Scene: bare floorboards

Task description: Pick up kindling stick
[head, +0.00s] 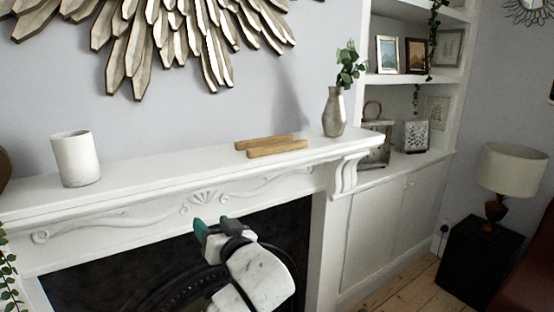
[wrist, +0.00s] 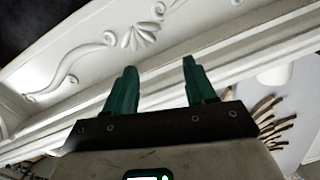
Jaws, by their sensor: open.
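Two light wooden kindling sticks lie side by side on the white mantelpiece in the head view. The front stick (head: 277,148) lies nearer the shelf's front edge, and the back stick (head: 263,142) lies just behind it. My gripper (head: 208,226) is below and in front of the mantel shelf, left of the sticks and apart from them. In the wrist view my gripper's green fingers (wrist: 158,82) are spread apart with nothing between them. The sticks do not show in the wrist view.
The mantelpiece (head: 130,190) overhangs my gripper. A white cup (head: 76,158) stands at its left, and a grey vase (head: 334,112) with leaves stands right of the sticks. The shelf between cup and sticks is clear. A sunburst decoration (head: 165,35) hangs above.

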